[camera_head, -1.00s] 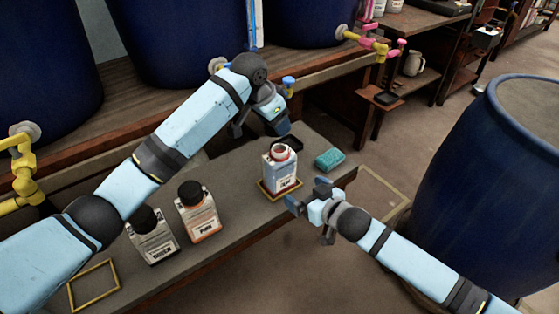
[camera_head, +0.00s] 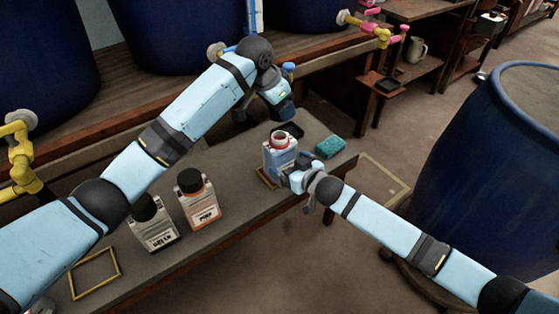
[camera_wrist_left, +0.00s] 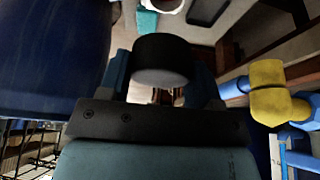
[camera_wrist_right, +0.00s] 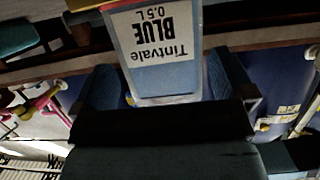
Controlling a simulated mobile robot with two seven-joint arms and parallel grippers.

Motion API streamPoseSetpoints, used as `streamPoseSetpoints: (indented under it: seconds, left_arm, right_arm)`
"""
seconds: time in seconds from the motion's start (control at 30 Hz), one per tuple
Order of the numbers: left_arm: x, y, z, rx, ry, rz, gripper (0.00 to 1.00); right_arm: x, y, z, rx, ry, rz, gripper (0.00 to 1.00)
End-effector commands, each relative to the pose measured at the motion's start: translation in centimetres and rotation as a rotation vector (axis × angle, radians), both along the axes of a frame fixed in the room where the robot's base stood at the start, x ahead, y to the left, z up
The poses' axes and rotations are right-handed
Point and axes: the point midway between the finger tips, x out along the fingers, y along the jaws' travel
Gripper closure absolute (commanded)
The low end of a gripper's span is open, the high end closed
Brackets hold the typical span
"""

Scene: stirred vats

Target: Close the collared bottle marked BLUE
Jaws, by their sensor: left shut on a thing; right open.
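The BLUE bottle (camera_head: 279,161) stands upright on the bench, its collared neck (camera_head: 281,138) open and uncapped. In the right wrist view its white label (camera_wrist_right: 157,38) reads Tintvale BLUE 0.5 L, upside down. My right gripper (camera_head: 290,180) is open at the bottle's near side; in the right wrist view the bottle shows between its spread fingers. I cannot tell whether they touch it. My left gripper (camera_head: 281,107) is shut on a black cap (camera_wrist_left: 162,58), held above and behind the bottle, apart from it. The cap is hard to make out in the head view.
A teal sponge (camera_head: 330,147) lies right of the bottle, and a dark flat dish (camera_head: 293,130) behind it. The PINK (camera_head: 198,202) and GREEN (camera_head: 154,228) bottles stand capped at left, near an empty yellow frame (camera_head: 95,273). A blue tap (camera_head: 288,68) is close to my left gripper.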

Motion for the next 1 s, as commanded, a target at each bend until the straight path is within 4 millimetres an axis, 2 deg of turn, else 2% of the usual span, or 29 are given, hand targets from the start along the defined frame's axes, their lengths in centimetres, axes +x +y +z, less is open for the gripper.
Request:
streamPoseSetpoints:
  seconds: [0.1,0.3,0.67,0.7,0.9,1.0]
  left_arm:
    - [0.0,0.0,0.0,0.0,0.0,0.0,0.64]
    - [0.0,0.0,0.0,0.0,0.0,0.0,0.64]
    - [0.0,0.0,0.0,0.0,0.0,0.0,0.64]
    - [0.0,0.0,0.0,0.0,0.0,0.0,0.64]
    - [0.0,0.0,0.0,0.0,0.0,0.0,0.64]
    - [0.0,0.0,-0.1,0.0,0.0,0.0,0.64]
  right_arm:
    - [1.6,1.2,-0.5,-0.001,-0.001,0.0,0.0]
    - [3.1,2.3,-1.1,-0.001,-0.001,0.0,0.0]
    - [3.4,2.5,-1.3,-0.001,-0.001,0.0,0.0]
    - [3.4,2.5,-1.3,-0.001,-0.001,0.0,0.02]
    - [3.4,2.5,-1.3,0.0,0.0,0.0,0.48]
    - [3.4,2.5,-1.3,0.0,0.0,0.0,0.51]
